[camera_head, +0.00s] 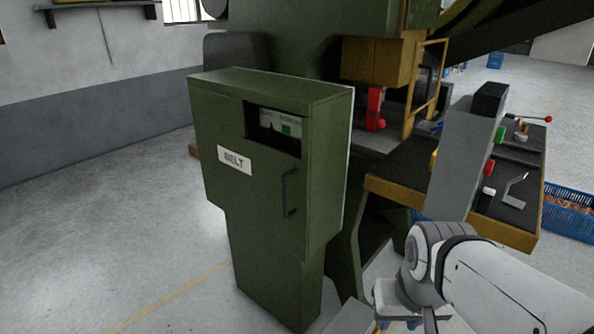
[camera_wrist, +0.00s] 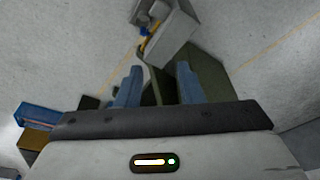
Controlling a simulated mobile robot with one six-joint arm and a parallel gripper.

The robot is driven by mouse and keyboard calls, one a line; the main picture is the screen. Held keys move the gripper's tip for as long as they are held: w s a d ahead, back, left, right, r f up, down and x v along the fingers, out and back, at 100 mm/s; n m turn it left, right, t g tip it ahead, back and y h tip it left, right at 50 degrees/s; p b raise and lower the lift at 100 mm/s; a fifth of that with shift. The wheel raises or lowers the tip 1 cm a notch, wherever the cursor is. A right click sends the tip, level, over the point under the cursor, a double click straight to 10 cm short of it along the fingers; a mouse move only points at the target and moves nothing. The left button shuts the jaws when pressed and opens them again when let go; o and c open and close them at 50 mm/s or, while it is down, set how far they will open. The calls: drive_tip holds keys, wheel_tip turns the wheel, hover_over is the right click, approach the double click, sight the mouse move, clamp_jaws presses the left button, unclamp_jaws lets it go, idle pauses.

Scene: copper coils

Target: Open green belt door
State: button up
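The green belt door (camera_head: 245,190) is the front of a tall green cabinet at the middle left of the head view, with a white "BELT" label (camera_head: 234,159). It looks closed. Its dark vertical handle (camera_head: 290,193) is on the right side, below a window cut-out (camera_head: 273,128). My gripper (camera_wrist: 158,86) shows two blue-grey fingers set apart with nothing held between them in the wrist view. In the head view my gripper is low, to the right of the cabinet and apart from the handle, partly cut off by the bottom edge.
A work table (camera_head: 408,184) with a grey control box (camera_head: 466,155) and tools stands right of the cabinet. A blue crate (camera_head: 568,212) of copper-coloured pieces is at the far right. The floor (camera_head: 120,240) left of the cabinet is clear.

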sight(284, 188)
drive_tip(key=w+d+f+n+t+h+b, duration=0.1)
drive_tip(key=w+d+n+h+b, duration=0.15)
drive_tip(key=w+n, duration=0.3)
drive_tip(key=w+d+f+n+h+b, duration=0.1)
drive_tip(key=w+d+n+h+b, duration=0.1)
drive_tip(key=w+n+h, duration=0.35)
drive_tip(key=w+a+n+t+b, duration=0.35)
drive_tip(key=w+n+t, duration=0.2)
drive_tip(key=w, duration=0.85)
drive_tip(key=w+a+f+n+t+y+b, duration=0.1)
drive_tip(key=w+a+n+t+y, duration=0.15)
drive_tip(key=w+a+n, duration=0.45)
drive_tip(key=w+a+f+n+t+y+b, duration=0.1)
drive_tip(key=w+a+n+t+y, duration=0.15)
drive_tip(key=a+n, duration=0.45)
drive_tip(key=w+a+f+n+t+y+b, duration=0.15)
drive_tip(key=w+a+n+t, duration=0.3)
drive_tip(key=a, duration=0.65)
drive_tip(key=shift+g, duration=0.3)
drive_tip(key=w, duration=0.5)
drive_tip(key=w+r+p, duration=0.1)
drive_tip(key=w, duration=0.1)
drive_tip(key=shift+w+d, duration=0.35)
drive_tip(key=shift+d, duration=0.05)
drive_tip(key=shift+c, duration=0.4)
clamp_jaws()
